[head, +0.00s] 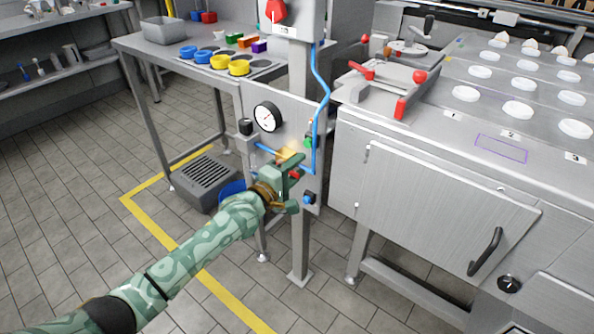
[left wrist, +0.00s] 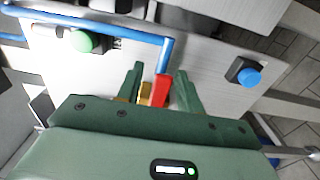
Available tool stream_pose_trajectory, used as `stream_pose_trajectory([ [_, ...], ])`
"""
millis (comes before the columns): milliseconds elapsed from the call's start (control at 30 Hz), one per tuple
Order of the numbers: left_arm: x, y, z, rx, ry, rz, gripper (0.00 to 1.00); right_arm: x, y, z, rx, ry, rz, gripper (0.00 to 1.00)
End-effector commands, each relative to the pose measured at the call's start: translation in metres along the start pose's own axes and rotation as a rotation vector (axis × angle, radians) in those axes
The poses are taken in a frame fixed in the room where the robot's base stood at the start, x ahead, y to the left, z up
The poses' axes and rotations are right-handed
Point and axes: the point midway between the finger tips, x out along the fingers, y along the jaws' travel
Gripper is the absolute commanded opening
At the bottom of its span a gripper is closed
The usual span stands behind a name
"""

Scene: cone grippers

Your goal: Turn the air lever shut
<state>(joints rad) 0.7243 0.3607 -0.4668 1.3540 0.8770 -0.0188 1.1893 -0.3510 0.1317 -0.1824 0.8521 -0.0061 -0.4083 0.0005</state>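The air lever is a red handle (left wrist: 162,88) beside a brass fitting (left wrist: 145,98), on a blue air pipe (left wrist: 167,52) of the grey panel. My left gripper (left wrist: 157,80) is open, with its two green fingers on either side of the red lever and brass fitting. A gap shows between the lever and the right finger; contact with the left finger cannot be told. In the head view, my left gripper (head: 297,182) reaches the panel (head: 285,110) and hides most of the lever, with a little red (head: 294,174) showing. My right gripper is not in view.
A green button (left wrist: 88,42) and a blue button (left wrist: 247,76) flank the lever. A pressure gauge (head: 267,117) sits above it on the panel. A steel cabinet (head: 430,205) stands close on the right, and a side table (head: 150,50) on the left.

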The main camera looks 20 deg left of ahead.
Motion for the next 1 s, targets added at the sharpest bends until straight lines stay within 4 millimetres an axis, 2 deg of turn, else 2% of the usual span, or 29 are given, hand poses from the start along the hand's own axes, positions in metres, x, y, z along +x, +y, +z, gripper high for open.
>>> stream_pose_trajectory([
  [200, 0.000, 0.001, 0.000, 0.001, 0.000, 0.001, 0.36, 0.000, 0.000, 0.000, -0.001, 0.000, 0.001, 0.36],
  [333, 0.000, 0.001, 0.000, 0.001, 0.000, 0.001, 0.00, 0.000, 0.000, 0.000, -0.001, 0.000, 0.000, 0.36],
  [733, 0.000, -0.002, 0.000, 0.038, 0.000, -0.001, 0.00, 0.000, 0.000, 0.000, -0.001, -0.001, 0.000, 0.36],
  [1000, 0.000, -0.010, -0.001, 0.201, 0.000, -0.003, 0.00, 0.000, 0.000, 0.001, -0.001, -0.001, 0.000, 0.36],
])
